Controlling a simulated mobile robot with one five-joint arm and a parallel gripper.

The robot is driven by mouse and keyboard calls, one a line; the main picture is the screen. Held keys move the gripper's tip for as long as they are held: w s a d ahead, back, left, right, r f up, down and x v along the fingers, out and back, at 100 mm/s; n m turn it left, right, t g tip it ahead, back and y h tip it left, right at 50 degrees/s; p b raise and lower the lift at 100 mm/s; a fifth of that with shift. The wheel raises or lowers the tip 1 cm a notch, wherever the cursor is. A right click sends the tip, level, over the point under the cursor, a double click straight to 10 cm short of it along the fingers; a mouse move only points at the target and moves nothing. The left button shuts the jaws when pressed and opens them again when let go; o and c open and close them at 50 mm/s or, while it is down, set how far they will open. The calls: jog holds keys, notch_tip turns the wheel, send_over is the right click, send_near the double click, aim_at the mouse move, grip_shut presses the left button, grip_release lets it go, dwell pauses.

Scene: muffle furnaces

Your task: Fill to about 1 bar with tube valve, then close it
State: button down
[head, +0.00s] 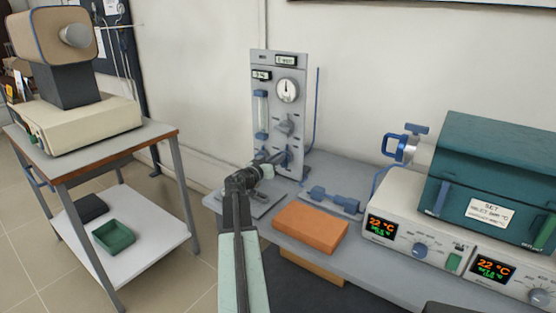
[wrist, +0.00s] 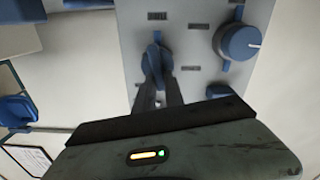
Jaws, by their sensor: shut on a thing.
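A grey upright gas panel (head: 258,103) carries a round gauge (head: 287,90), a small display (head: 286,60) too small to read surely, and several blue knobs. The gauge needle points about straight up; its value is not legible. My gripper (head: 272,161) is at the lower left part of the panel. In the wrist view my gripper (wrist: 159,90) is shut on a blue valve handle (wrist: 153,60), which stands roughly along the picture's vertical. Its label (wrist: 157,16) is unreadable. Which named valve it is, I cannot tell.
A round blue knob (wrist: 238,42) sits right of the held handle. An orange block (head: 310,229), a blue fitting (head: 335,201) and a teal furnace (head: 495,165) are on the bench. A cart (head: 155,233) stands left, with clear floor between it and the bench.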

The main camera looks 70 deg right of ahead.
jog(key=shift+w+d+f+n+b, duration=0.1)
jog(key=shift+w+f+n+b, duration=0.15)
jog(key=shift+n, duration=2.3)
jog(key=shift+w+a+f+n+b, duration=0.1)
jog(key=shift+w+f+n+b, duration=0.15)
jog(key=shift+n, duration=2.35)
jog(key=shift+w+d+f+n+b, duration=0.15)
jog(key=shift+f+n+b, duration=0.2)
jog(key=shift+n, duration=2.2)
jog(key=c, duration=1.4)
grip_release()
jog(key=shift+c, duration=0.2)
